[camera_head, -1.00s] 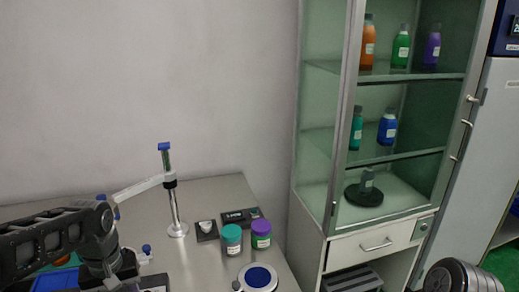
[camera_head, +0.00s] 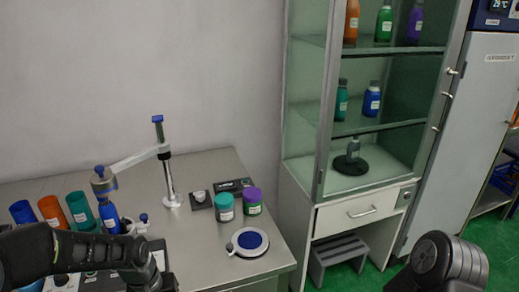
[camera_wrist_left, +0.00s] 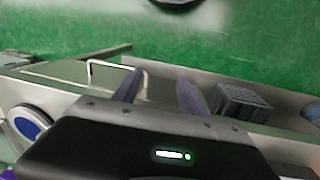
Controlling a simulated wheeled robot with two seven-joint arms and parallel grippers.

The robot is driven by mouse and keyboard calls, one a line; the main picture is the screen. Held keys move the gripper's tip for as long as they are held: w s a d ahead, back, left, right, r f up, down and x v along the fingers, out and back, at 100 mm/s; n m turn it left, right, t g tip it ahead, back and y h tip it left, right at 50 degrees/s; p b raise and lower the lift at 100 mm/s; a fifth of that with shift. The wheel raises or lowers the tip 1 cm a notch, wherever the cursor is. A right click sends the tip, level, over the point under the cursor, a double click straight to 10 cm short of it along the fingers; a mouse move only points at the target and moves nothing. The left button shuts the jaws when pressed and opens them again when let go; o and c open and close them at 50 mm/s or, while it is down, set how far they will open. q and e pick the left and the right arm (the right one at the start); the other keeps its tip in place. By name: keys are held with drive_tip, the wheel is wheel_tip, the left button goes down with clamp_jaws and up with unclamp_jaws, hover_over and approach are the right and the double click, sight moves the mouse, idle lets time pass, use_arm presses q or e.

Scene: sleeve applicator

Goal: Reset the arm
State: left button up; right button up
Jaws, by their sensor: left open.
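The applicator stand has an upright metal post (camera_head: 167,178) with a blue cap. Its pale swing arm (camera_head: 138,159) reaches left from the post. The dark head at its end (camera_head: 103,180) is above a blue bottle (camera_head: 110,216). My left gripper shows in the wrist view (camera_wrist_left: 157,92) with two fingers apart and nothing between them. In the head view my left arm crosses the lower left, in front of the bench, and the fingertips are not clear there. My right gripper is not in view; only a link of my right arm shows at lower right.
The steel bench (camera_head: 215,170) holds a teal jar (camera_head: 224,208), a purple-lidded jar (camera_head: 253,202) and a round blue-topped plate (camera_head: 248,241). Orange (camera_head: 53,212) and teal (camera_head: 82,210) bottles stand at left. A glass cabinet (camera_head: 327,110) and grey step stool (camera_head: 340,256) are right.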

use_arm(q)
drive_tip(key=s+d+f+h, duration=0.1)
drive_tip(key=s+d+f, duration=0.7)
drive_tip(key=f, duration=0.2)
drive_tip(key=s+d+f+m+h, duration=0.1)
drive_tip(key=s+d+f, duration=0.7)
drive_tip(key=f, duration=0.2)
drive_tip(key=shift+h, duration=0.3)
